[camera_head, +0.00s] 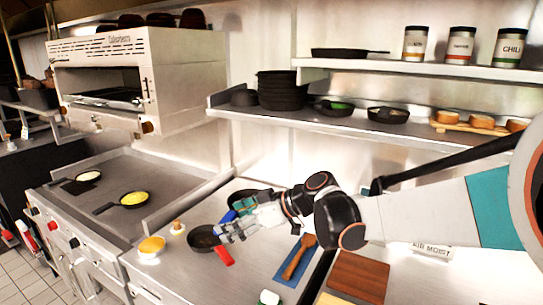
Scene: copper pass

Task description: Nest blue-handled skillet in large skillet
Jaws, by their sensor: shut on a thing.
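My gripper (228,233) reaches in from the right, low over the steel counter, and is shut. A bit of blue handle (229,216) shows beside its fingers. A dark pan (240,194) shows just behind the gripper; this seems to be the blue-handled skillet, largely covered by my gripper. The exact grip is hidden. A black skillet with a red handle (224,257) sits on the counter, its pan (203,238) just left of my fingertips. I cannot tell from this view which pan is the large skillet, or whether the pans touch.
A wooden paddle lies on a blue mat (284,273) to the right, near a brown board (358,277). A yellow-topped dish (152,246) stands to the left. A shelf with pans (281,92) runs above.

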